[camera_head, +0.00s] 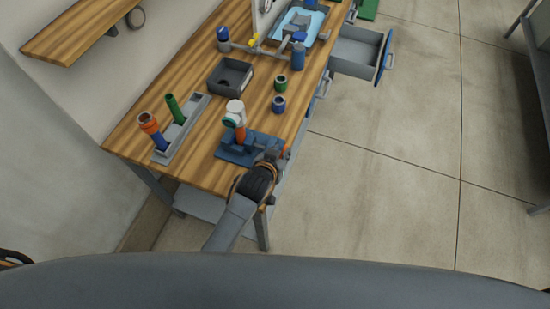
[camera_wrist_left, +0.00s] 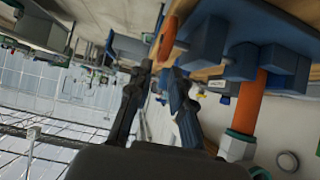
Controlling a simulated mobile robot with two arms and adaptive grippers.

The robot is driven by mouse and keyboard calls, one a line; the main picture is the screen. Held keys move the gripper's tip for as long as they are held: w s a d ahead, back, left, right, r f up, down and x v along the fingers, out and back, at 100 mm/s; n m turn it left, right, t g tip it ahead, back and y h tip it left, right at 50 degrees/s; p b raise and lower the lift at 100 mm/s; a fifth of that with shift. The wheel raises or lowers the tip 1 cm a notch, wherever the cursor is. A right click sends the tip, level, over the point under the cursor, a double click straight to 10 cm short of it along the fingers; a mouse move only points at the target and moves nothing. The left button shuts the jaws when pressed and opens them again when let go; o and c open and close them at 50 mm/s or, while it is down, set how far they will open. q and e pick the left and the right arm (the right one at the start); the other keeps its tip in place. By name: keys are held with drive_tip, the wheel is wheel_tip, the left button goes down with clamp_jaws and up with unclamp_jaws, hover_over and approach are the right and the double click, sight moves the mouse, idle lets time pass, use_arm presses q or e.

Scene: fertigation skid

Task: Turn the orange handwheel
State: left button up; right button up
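The orange handwheel (camera_wrist_left: 168,38) shows edge-on in the left wrist view, on the side of a blue block fixture (camera_wrist_left: 240,40). In the head view the handwheel (camera_head: 285,153) is a small orange spot at the right end of the blue fixture (camera_head: 236,152), near the table's edge. My left gripper (camera_wrist_left: 162,70) is open, with a gap between its dark fingers and nothing in it. The handwheel lies just past the fingertips, seemingly apart from them. In the head view my left gripper (camera_head: 270,160) covers part of the fixture's near end. My right gripper is not in view.
An orange pipe (camera_wrist_left: 247,105) with a white and teal fitting (camera_head: 234,115) rises from the fixture. A grey rack (camera_head: 183,130) with coloured tools, a dark bin (camera_head: 230,76) and two small rings share the wooden table (camera_head: 195,65). A drawer (camera_head: 357,50) stands open.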

use_arm(q)
drive_tip(key=v, duration=0.6)
drive_tip(key=shift+s, duration=0.15)
drive_tip(key=shift+a, duration=0.1)
